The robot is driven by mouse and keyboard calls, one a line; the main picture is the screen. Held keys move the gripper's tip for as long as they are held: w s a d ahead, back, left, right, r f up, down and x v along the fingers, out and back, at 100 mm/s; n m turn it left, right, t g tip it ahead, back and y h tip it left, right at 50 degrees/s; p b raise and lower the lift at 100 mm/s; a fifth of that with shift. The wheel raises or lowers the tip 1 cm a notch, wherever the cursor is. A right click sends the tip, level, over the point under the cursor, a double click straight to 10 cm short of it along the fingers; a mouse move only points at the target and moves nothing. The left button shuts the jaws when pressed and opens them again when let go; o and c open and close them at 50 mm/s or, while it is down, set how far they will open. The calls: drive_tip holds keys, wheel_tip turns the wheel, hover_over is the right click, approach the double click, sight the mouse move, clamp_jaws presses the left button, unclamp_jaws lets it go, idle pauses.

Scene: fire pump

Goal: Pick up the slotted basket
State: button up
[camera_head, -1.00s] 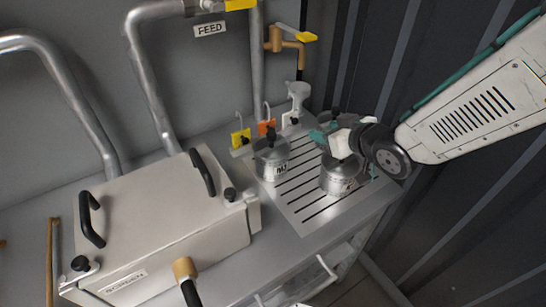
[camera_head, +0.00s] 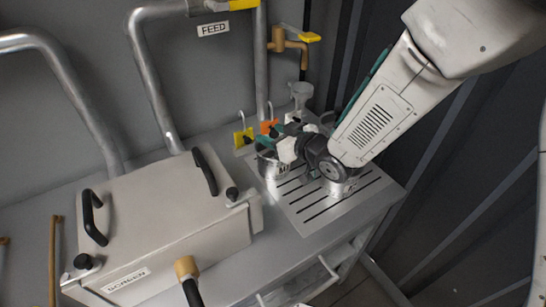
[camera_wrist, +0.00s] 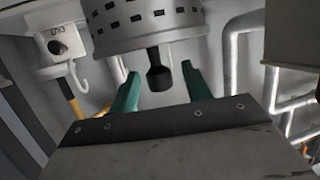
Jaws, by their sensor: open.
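In the wrist view the slotted basket (camera_wrist: 145,22), a grey metal cylinder with rows of dark slots, fills the top of the picture, partly cut off. A black knob (camera_wrist: 158,76) sticks out from it toward my gripper (camera_wrist: 160,69). The two green fingers are open, one on each side of the knob in the picture, with gaps showing. I cannot tell how deep the knob lies between them. In the head view my gripper (camera_head: 268,143) is over the top of the left metal pot (camera_head: 272,168) on the slotted drain plate, and hides part of it.
Another pot (camera_head: 338,188) stands close on the right, mostly behind my wrist. Yellow (camera_head: 243,137) and orange tags and a white funnel (camera_head: 300,92) are behind. The SCREEN box (camera_head: 160,230) stands on the left. The front of the drain plate (camera_head: 320,212) is clear.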

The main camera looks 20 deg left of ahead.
clamp_jaws()
drive_tip(key=shift+r, duration=0.1)
